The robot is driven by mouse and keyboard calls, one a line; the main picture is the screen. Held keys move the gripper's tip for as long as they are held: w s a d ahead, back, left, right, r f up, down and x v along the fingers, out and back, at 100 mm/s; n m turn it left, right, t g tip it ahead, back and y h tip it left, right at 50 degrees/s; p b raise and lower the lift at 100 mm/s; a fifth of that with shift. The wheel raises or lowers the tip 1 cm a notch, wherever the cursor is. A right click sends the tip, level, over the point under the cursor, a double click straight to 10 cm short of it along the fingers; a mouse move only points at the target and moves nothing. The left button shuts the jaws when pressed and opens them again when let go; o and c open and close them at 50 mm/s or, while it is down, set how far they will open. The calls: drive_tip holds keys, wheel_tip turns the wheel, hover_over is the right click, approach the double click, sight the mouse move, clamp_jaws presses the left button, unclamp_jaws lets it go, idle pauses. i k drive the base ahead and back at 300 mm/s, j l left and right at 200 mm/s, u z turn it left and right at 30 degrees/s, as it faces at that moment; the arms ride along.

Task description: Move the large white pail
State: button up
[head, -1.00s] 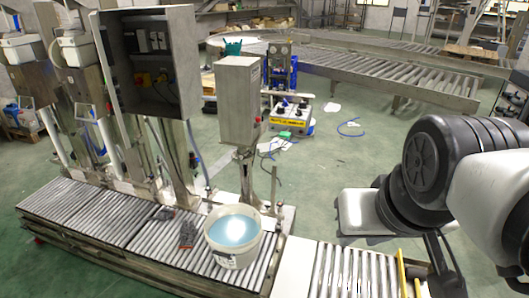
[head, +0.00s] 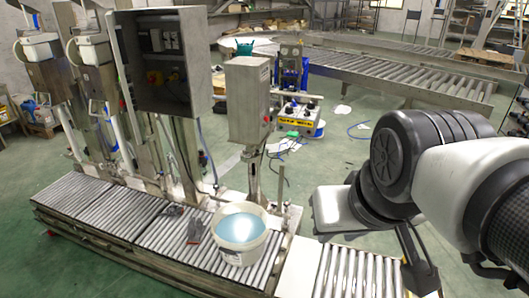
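The large white pail (head: 240,235) stands upright on the roller conveyor, near the right end of its long section. Its open top shows a light blue surface, and a dark label is on its front side. My gripper (head: 445,285) shows partly at the lower right, as dark finger-like parts below my arm. It is apart from the pail, well to its right. Its fingertips are partly cut off by the frame edge, so I cannot tell its opening. Nothing is seen held in it.
The roller conveyor (head: 95,212) runs along the left and front. A grey control box (head: 248,98) on a post stands just behind the pail. Dark small items (head: 194,228) lie left of the pail. Another conveyor (head: 400,75) crosses the back.

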sight(238, 226)
drive_tip(key=i+j+z, duration=0.15)
drive_tip(key=j, duration=0.25)
drive_tip(key=i+j+z, duration=0.1)
drive_tip(key=j, duration=0.35)
drive_tip(key=i+j+z, duration=0.15)
drive_tip(key=j, duration=0.3)
drive_tip(key=i+j+z, duration=0.1)
drive_tip(key=j, duration=0.35)
drive_tip(key=i+j+z, duration=0.15)
drive_tip(key=j, duration=0.35)
drive_tip(key=i+j+z, duration=0.1)
drive_tip(key=j, duration=0.35)
